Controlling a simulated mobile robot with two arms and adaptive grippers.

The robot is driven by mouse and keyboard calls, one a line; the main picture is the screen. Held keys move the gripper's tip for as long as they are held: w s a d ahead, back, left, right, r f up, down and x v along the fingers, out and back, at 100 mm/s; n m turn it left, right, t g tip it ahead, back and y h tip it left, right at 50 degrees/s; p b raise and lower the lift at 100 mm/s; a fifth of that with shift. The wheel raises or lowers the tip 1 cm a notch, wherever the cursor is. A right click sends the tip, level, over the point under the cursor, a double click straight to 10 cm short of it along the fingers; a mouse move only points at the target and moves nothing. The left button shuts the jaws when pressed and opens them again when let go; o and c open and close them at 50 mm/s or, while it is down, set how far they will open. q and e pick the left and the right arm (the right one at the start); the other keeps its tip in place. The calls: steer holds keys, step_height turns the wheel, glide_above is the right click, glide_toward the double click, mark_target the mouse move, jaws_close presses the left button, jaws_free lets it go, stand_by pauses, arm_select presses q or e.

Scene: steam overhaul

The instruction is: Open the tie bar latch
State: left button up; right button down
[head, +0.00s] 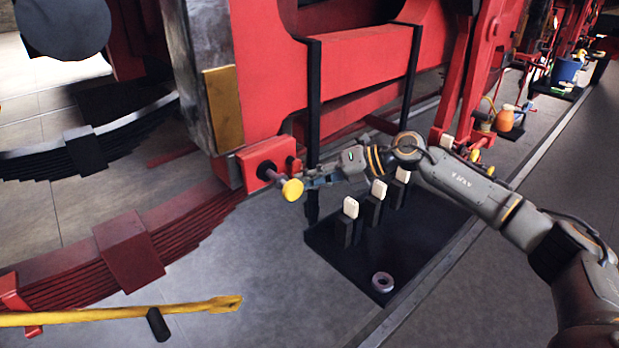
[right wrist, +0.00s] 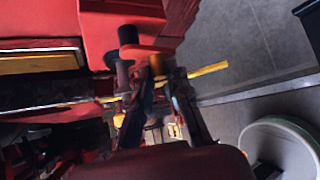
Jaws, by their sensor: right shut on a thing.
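A red block (head: 258,164) on the red frame carries a dark pin or lever with a yellow round knob (head: 292,189); this looks like the tie bar latch. The yellow part also shows in the right wrist view (right wrist: 157,65), just beyond the fingers. My right gripper (head: 309,180) reaches in from the right, at the latch next to the yellow knob. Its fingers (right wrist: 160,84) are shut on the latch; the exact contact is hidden. A small red piece (head: 293,165) sits just above the knob. My left gripper is out of view.
Black vertical straps (head: 313,110) hang close behind the gripper. A dark tray (head: 420,236) below holds several white-topped blocks and a ring (head: 382,281). A red leaf spring (head: 130,252) lies at left, with a yellow bar (head: 120,315) in front. Grey floor is clear between.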

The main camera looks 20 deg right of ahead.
steer(key=c, duration=1.3)
jaws_free()
steer(key=v, duration=1.2)
steer(key=shift+f, duration=0.1)
